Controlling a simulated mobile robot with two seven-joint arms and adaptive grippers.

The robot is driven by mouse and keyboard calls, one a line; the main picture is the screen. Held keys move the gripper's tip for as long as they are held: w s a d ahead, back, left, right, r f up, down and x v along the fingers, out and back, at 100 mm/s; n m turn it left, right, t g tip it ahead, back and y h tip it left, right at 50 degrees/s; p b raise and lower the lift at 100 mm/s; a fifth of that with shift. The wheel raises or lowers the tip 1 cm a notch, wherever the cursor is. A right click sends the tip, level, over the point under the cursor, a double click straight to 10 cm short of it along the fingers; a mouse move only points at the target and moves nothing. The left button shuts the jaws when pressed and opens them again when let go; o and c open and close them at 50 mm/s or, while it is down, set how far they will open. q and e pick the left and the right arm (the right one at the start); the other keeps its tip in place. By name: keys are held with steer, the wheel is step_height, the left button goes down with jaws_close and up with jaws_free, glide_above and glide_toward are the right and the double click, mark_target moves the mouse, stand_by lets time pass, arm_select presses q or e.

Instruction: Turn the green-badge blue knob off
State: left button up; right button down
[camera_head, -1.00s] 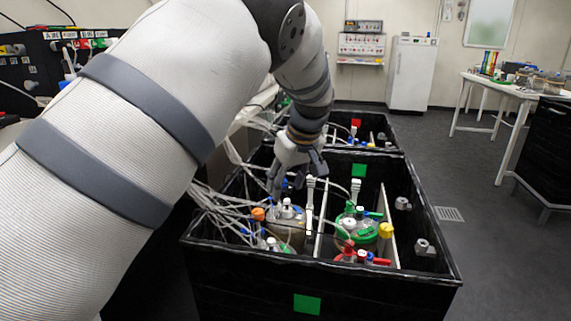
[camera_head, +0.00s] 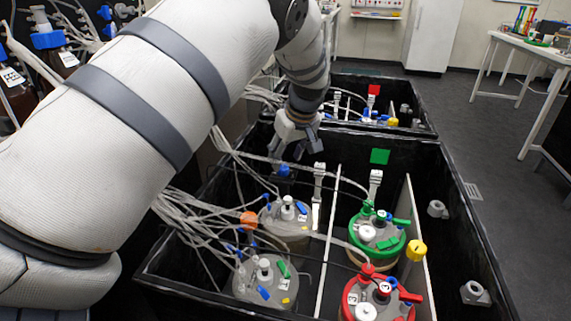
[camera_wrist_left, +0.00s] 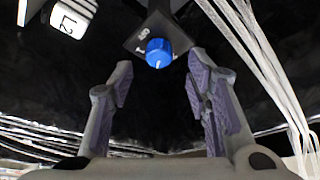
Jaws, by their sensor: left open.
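The blue knob (camera_wrist_left: 158,53) has a white line and sits on a dark plate with pale markings in the left wrist view. A green badge (camera_head: 380,156) is on that box's far inner wall. My left gripper (camera_wrist_left: 160,78) is open and empty, its fingers spread to either side below the knob in the wrist picture, with no visible contact. My right gripper is out of view.
The near black box (camera_head: 463,215) holds lidded vessels, including a green-lidded one (camera_head: 378,240) and a red-lidded one (camera_head: 372,300). White tubes (camera_head: 185,215) run over its left side. A second box with a red badge (camera_head: 374,90) stands behind. Open floor lies right.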

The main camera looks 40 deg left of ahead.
mark_target(283, 167)
arm_select(q)
steer(key=x, duration=0.4)
jaws_close()
steer(key=shift+r, duration=0.1)
